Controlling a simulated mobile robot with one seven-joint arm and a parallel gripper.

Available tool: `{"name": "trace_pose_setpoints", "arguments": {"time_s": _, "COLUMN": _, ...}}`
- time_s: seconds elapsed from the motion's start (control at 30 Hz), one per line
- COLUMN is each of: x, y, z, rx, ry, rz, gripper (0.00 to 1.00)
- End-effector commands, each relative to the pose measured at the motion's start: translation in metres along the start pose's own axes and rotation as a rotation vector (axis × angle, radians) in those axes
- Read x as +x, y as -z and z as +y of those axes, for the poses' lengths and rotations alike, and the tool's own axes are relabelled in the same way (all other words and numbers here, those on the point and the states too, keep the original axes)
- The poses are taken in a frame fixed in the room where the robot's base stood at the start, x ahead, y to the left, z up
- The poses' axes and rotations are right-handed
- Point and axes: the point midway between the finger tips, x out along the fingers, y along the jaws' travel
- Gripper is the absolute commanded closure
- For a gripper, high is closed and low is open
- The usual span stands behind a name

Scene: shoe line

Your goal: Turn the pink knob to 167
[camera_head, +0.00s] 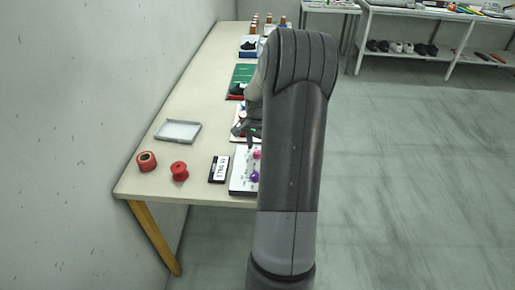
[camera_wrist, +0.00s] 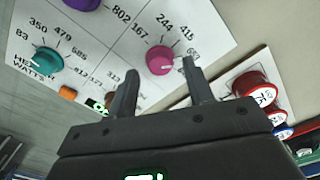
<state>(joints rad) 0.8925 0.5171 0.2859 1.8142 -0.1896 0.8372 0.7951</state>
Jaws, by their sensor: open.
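The pink knob (camera_wrist: 160,60) sits on a white panel (camera_wrist: 207,38) in the wrist view, with printed numbers 167, 244 and 415 around it. Its pointer direction is hard to make out. My gripper (camera_wrist: 160,68) is open, with one finger to each side of the knob in that view. Whether the fingers touch it, I cannot tell. My arm hides much of the panel.
A teal knob (camera_wrist: 47,60) and a purple knob (camera_wrist: 82,4) share the panel. Red buttons (camera_wrist: 254,86) stand to the right.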

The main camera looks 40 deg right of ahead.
Motion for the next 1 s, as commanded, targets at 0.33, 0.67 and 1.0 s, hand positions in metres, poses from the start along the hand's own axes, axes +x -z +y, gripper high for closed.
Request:
{"name": "trace_pose_setpoints", "arguments": {"time_s": 0.33, "x": 0.0116, "y": -0.0001, "z": -0.0003, "rx": -0.001, "ry": 0.001, "rz": 0.0, "gripper": 0.52}}
{"name": "trace_pose_setpoints", "arguments": {"time_s": 0.67, "x": 0.0113, "y": -0.0002, "z": -0.0002, "rx": -0.001, "ry": 0.001, "rz": 0.0, "gripper": 0.72}}
{"name": "trace_pose_setpoints", "arguments": {"time_s": 1.0, "x": 0.0112, "y": -0.0002, "z": -0.0003, "rx": -0.001, "ry": 0.001, "rz": 0.0, "gripper": 0.97}}
